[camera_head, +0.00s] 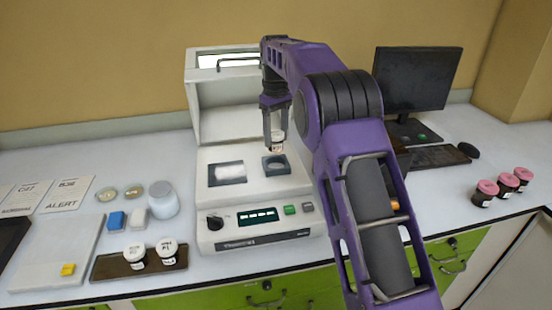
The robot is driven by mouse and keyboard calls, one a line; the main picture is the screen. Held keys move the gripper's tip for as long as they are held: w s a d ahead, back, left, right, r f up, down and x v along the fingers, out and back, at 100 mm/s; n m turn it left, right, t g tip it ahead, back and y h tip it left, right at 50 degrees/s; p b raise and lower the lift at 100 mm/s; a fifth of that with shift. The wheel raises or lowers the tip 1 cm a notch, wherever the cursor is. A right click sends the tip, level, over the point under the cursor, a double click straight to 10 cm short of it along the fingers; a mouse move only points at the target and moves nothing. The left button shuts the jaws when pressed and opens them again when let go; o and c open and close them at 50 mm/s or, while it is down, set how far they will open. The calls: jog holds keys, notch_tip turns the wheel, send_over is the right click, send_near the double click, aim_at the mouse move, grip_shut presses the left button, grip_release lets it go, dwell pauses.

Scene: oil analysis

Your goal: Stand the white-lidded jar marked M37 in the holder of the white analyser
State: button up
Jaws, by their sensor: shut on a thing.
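The white analyser (222,238) stands mid-counter with its hood raised. My gripper (275,138) points down above the holder and is shut on a small jar (277,146). Only a pale sliver of the jar with a mark shows between the fingers; its lid and full marking are hidden or too small to read. The jar appears just above the holder's rear part; I cannot tell whether it touches it.
Two white-lidded jars (166,252) stand on a dark tray (112,268) at the left. A large white tub (163,200), blue and white blocks and cards lie behind. Several pink-lidded jars (486,188), a monitor (417,80) and a keyboard (440,155) are at the right.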

aim_at(276, 153)
jog(key=shift+f+b, duration=0.35)
jog(key=shift+f, duration=2.75)
jog(key=shift+f, duration=0.2)
jog(key=shift+s+f, duration=0.1)
jog(key=shift+f, duration=0.15)
jog(key=o, duration=1)
jog(key=shift+f, duration=0.1)
jog(key=o, duration=0.4)
jog(key=shift+d+f, duration=0.1)
jog(key=shift+f, duration=0.05)
jog(key=shift+s, duration=0.1)
jog(key=r+p, duration=0.2)
jog(key=r, duration=1.1)
jog(key=shift+w+r, duration=0.2)
